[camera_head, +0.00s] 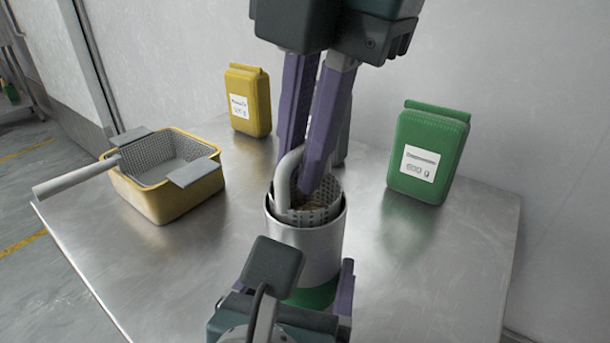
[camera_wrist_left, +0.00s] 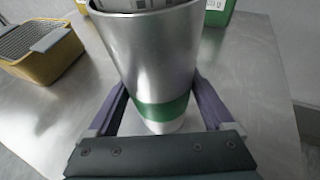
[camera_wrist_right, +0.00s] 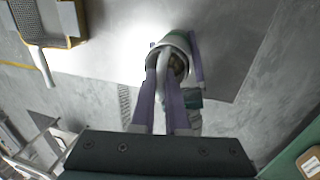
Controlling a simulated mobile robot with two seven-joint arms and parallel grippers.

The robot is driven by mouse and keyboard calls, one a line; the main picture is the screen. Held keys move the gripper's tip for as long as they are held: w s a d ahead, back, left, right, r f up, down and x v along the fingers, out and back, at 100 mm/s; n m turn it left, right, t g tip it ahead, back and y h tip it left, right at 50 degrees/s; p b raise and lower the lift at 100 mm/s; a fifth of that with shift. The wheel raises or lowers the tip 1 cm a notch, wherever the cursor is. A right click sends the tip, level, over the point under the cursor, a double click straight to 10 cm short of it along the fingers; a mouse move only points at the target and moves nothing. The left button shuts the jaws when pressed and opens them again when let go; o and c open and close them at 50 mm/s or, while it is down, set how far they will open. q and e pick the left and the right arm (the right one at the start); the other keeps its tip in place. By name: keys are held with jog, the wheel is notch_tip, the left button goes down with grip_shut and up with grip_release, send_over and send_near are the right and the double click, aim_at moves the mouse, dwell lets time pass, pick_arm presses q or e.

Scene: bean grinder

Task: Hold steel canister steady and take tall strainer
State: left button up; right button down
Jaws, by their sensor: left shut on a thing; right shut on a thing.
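The steel canister (camera_head: 310,248) stands upright on the table, front centre; its green band shows in the left wrist view (camera_wrist_left: 163,108). My left gripper (camera_wrist_left: 160,100) is shut around its lower part, one finger on each side. The tall strainer (camera_head: 318,214), a perforated metal cup with a pale curved handle (camera_head: 284,178), sits inside the canister with its upper part above the rim. Brown contents show in it. My right gripper (camera_head: 300,172) comes from above and is shut on the handle, also in the right wrist view (camera_wrist_right: 162,68). The strainer's lower part is hidden.
A yellow container (camera_head: 163,203) holding a square mesh basket with a long handle (camera_head: 75,181) stands at left. A yellow bag (camera_head: 248,101) stands at the back, and a green bag (camera_head: 428,152) at right. The steel table (camera_head: 440,270) is clear at front right.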

notch_tip(320, 180, up, 10)
jog(key=shift+r, duration=0.1)
pick_arm(q)
jog(key=o, duration=1.4)
